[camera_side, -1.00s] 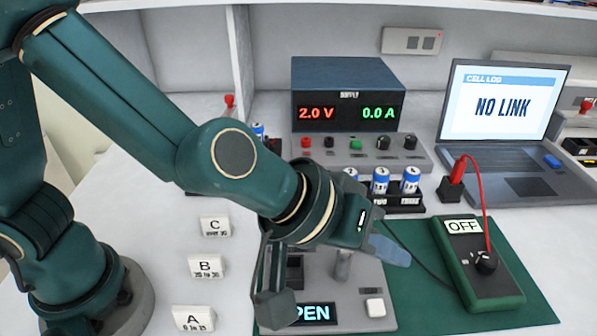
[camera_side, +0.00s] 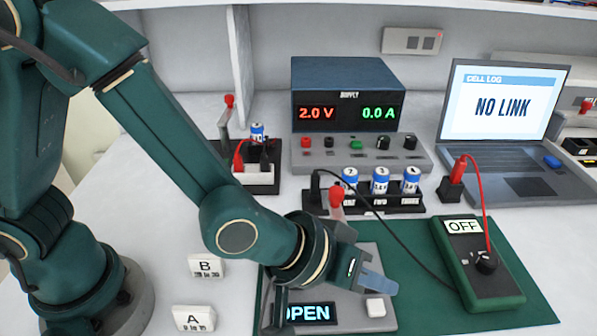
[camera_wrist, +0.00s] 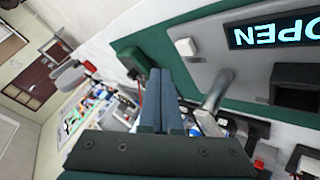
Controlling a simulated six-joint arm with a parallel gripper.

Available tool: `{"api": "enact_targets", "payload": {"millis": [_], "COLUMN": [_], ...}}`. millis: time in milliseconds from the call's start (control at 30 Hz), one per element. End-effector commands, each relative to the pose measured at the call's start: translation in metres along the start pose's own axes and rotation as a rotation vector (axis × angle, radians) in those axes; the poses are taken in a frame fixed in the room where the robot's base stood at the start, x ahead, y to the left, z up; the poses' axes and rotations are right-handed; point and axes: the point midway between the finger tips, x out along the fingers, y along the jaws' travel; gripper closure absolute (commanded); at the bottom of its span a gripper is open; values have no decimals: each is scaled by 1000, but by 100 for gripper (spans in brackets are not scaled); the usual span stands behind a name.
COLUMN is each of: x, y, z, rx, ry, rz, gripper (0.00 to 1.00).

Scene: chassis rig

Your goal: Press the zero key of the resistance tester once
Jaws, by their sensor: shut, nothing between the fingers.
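The resistance tester (camera_side: 350,314) is a grey box on a green mat, its display (camera_side: 308,313) reading "OPEN". A small white key (camera_side: 375,307) sits at its right front; no marking on the key is legible. The key (camera_wrist: 186,47) and display (camera_wrist: 275,30) also show in the wrist view. My gripper (camera_side: 384,288) is shut and empty, its blue-grey fingertips just above and beside the key in the side view. In the wrist view my fingertips (camera_wrist: 158,72) appear short of the key, with no clear contact. My wrist hides part of the tester.
A red-knobbed lever (camera_side: 337,198) rises behind my wrist. A green meter (camera_side: 478,265) reading "OFF" is at right with a red lead. A rack of blue-white cells (camera_side: 380,205) stands behind the tester. Blocks A (camera_side: 193,318) and B (camera_side: 206,266) lie at left.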

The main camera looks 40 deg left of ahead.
Motion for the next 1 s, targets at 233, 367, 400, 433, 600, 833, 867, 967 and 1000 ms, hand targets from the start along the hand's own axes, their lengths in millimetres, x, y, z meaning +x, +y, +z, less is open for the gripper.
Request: {"api": "enact_targets", "payload": {"millis": [233, 367, 400, 433, 600, 833, 867, 967, 1000], "x": [16, 18, 19, 19, 19, 19, 19, 19, 19], "y": [-12, -14, -14, -14, -14, -14, -14, -14, -14], "z": [11, 13, 13, 13, 13, 13, 13, 13, 13], "rx": [0, 0, 0, -1, -1, 0, 0, 0, 0], "ry": [2, 1, 2, 2, 2, 2, 2, 2, 2], "rz": [-4, -2, -2, -2, -1, -1, -1, -1, -1], "gripper": [100, 100, 100, 100, 100, 100, 100, 100, 100]}}
